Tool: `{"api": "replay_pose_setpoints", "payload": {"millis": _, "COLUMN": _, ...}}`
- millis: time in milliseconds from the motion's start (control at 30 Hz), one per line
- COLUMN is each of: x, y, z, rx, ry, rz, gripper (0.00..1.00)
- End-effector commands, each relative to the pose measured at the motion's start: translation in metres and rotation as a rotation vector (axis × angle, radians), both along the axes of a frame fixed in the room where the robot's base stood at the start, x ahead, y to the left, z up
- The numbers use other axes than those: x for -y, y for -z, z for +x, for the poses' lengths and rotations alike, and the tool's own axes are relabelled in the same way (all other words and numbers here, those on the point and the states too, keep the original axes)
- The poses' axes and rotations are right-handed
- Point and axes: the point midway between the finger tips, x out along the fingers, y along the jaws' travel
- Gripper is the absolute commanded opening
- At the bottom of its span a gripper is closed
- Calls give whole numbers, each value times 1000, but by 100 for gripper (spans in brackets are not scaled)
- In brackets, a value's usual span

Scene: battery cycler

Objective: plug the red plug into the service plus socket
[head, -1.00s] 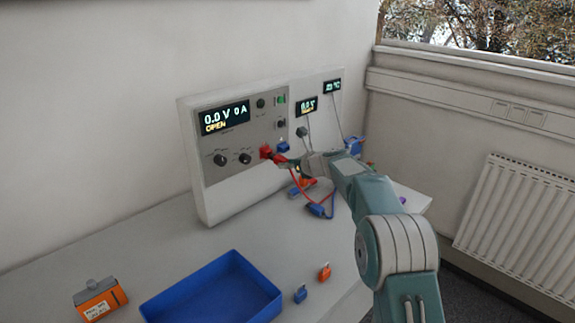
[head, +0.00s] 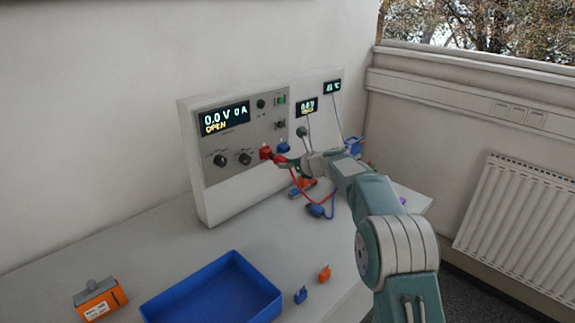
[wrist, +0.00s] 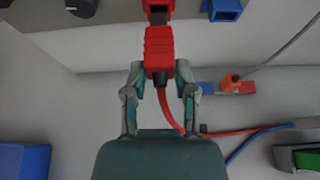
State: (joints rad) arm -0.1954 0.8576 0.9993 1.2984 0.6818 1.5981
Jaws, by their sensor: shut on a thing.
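The red plug (wrist: 159,55) is between the fingers of my gripper (wrist: 159,72) in the wrist view, with its red cable hanging below. Its front end is at the red socket (wrist: 157,12) on the panel; I cannot tell how deep it sits. In the head view my gripper (head: 290,161) is at the front panel of the cycler (head: 215,145), at the red socket (head: 266,152). A blue socket (head: 284,147) is just right of it; it also shows in the wrist view (wrist: 224,10). The gripper is shut on the plug.
A blue tray (head: 160,306) and an orange battery pack (head: 98,300) are on the bench. Small blue (head: 301,295) and orange (head: 324,273) pieces lie right of the tray. A blue connector (head: 318,210) with cables lies under my arm.

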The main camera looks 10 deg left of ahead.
Motion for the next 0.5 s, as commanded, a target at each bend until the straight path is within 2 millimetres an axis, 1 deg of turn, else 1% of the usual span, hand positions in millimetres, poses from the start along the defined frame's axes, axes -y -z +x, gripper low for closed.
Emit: {"api": "replay_pose_setpoints", "payload": {"millis": 500, "x": -4, "y": 0, "z": 3, "rx": 1, "ry": 0, "rz": -1, "gripper": 0}}
